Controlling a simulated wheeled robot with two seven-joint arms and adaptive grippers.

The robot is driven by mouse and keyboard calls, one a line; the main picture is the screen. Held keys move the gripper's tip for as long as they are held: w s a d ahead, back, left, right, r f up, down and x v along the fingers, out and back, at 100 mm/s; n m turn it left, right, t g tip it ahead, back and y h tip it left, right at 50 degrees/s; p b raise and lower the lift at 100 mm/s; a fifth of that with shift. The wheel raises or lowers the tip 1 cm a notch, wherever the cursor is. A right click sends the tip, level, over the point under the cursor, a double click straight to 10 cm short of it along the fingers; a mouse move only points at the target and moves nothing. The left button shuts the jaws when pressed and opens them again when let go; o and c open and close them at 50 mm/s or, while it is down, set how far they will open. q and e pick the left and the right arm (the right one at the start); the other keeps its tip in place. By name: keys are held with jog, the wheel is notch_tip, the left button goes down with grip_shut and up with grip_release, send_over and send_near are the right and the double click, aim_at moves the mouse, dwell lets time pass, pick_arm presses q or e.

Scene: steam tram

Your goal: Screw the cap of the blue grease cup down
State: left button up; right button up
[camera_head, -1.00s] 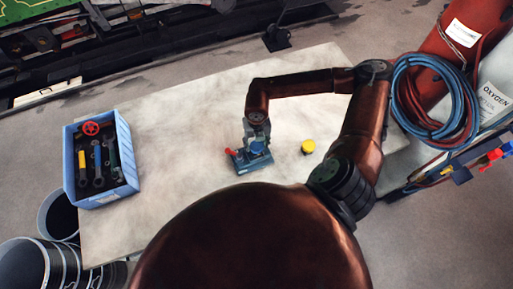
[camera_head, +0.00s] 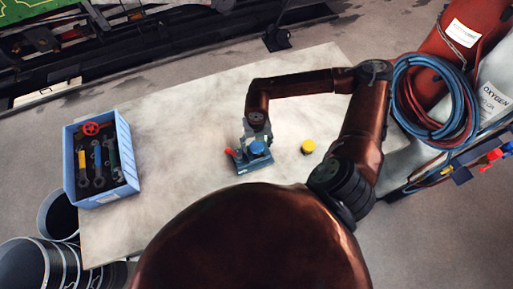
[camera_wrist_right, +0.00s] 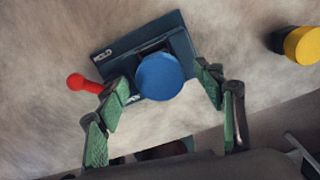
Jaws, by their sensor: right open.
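The blue grease cup's round cap (camera_head: 257,148) sits on a dark blue-grey fixture (camera_head: 254,167) on the pale table. In the right wrist view the cap (camera_wrist_right: 160,76) is seen from above, on the fixture (camera_wrist_right: 120,52), which bears partly readable lettering. A red-ended lever (camera_wrist_right: 85,83) sticks out at the fixture's left. My right gripper (camera_head: 256,133) is at the cap. In the wrist view its green-padded fingers (camera_wrist_right: 164,88) are open, one on each side of the cap, with gaps visible. The cup's body and threads are hidden under the cap. My left gripper is not in view.
A yellow-capped cup (camera_head: 308,147) stands on the table to the right of the fixture. A blue crate (camera_head: 129,190) with tools and a red handwheel (camera_head: 91,128) is at the table's left. The table between crate and fixture is clear.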

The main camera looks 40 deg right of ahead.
jog(key=shift+o, duration=0.2)
jog(key=shift+r+p, duration=1.3)
jog(key=shift+r, duration=1.25)
